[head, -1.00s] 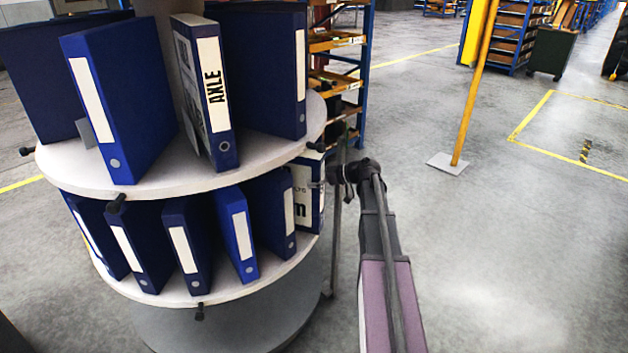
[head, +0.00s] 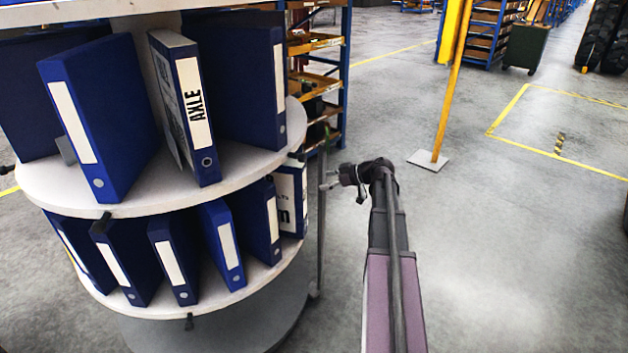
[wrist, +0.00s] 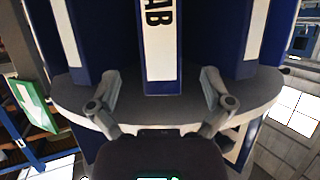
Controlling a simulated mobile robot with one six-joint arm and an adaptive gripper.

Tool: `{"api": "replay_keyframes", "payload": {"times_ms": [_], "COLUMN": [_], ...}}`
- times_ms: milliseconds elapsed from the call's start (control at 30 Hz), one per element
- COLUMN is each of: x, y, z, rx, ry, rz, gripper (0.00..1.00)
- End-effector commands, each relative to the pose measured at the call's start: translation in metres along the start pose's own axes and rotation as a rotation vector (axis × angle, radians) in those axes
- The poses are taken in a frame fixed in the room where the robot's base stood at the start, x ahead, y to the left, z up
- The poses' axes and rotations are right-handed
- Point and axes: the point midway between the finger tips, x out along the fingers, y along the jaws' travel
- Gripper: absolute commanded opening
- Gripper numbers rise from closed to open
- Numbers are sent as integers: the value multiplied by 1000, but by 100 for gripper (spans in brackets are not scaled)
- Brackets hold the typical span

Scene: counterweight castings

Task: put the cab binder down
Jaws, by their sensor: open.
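The cab binder (wrist: 161,45) is dark blue with a white spine label; the letters "AB" show in the wrist view. It stands upright on a grey-white round shelf (wrist: 160,112), its foot near the shelf's edge. My gripper (wrist: 161,103) is open, with one finger on each side in front of the spine and apart from it. The top of the binder is out of the picture. In the head view my gripper (head: 335,180) is small, just right of the round binder stand, and I cannot pick out the cab binder there.
The two-tier stand (head: 140,195) holds several blue binders, one marked AXLE (head: 190,110) on the upper tier. A yellow post (head: 452,80) on a white foot stands to the right. Racks (head: 325,75) stand behind.

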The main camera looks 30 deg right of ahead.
Motion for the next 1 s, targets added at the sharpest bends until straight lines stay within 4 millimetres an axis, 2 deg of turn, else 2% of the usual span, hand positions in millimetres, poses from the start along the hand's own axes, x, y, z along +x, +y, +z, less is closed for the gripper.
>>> {"api": "replay_keyframes", "payload": {"times_ms": [100,267,833,1000], "x": [-11,-15,-15,-7], "y": [0,0,0,-9], "z": [-1,0,0,1], "rx": [1,1,1,21], "ry": [0,0,0,-23], "rz": [2,1,1,-13], "gripper": [100,100,100,100]}}
